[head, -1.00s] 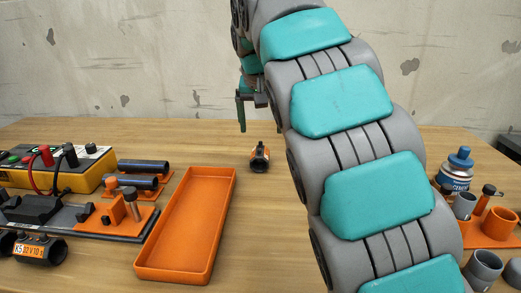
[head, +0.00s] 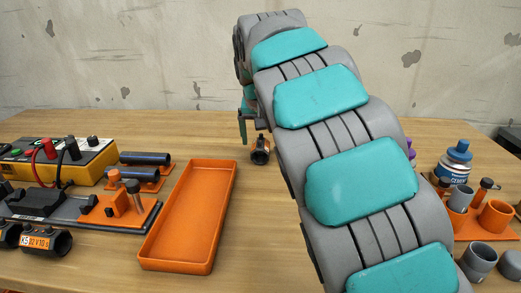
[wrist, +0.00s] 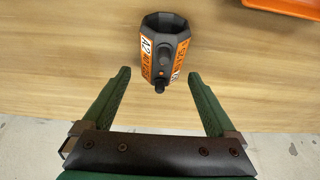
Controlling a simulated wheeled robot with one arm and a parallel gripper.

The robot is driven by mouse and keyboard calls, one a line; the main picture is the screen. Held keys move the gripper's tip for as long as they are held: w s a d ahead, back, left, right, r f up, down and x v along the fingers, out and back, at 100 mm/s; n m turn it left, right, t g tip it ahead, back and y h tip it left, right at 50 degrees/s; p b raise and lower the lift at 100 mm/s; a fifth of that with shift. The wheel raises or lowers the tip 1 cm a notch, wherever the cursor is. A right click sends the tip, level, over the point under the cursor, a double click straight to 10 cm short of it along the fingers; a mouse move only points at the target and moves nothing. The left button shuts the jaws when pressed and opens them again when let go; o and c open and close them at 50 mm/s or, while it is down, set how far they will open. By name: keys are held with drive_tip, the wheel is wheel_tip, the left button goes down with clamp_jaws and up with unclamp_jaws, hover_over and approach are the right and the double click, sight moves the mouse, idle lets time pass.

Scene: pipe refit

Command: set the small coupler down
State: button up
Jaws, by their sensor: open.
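The small coupler, a short black ring with an orange label (head: 260,152), rests on the bare wooden table beyond the orange tray. In the wrist view the coupler (wrist: 163,42) shows its open mouth, an orange and white label and a small knob. My gripper (head: 249,133) is low beside it in the head view, partly hidden by my arm. In the wrist view my gripper (wrist: 158,76) is open, with green fingers spread wide. The coupler lies mostly ahead of the fingertips, apart from both of them.
An empty orange tray (head: 190,262) stands front centre. To its left are a yellow meter box (head: 85,160), dark pipes on orange holders (head: 145,160) and another black coupler (head: 46,243). At right are a blue-capped bottle (head: 455,160) and grey and orange cups (head: 495,217).

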clamp_jaws()
idle(0.6)
drive_tip(key=shift+r, duration=0.2)
drive_tip(key=shift+r, duration=1.6)
drive_tip(key=s+d+r+b, duration=0.1)
drive_tip(key=s+d+b, duration=0.2)
drive_tip(key=s+d, duration=0.6)
drive_tip(key=s, duration=0.3)
drive_tip(key=shift+s+d+r, duration=0.2)
drive_tip(key=shift+s+d, duration=0.15)
drive_tip(key=shift+d, duration=0.05)
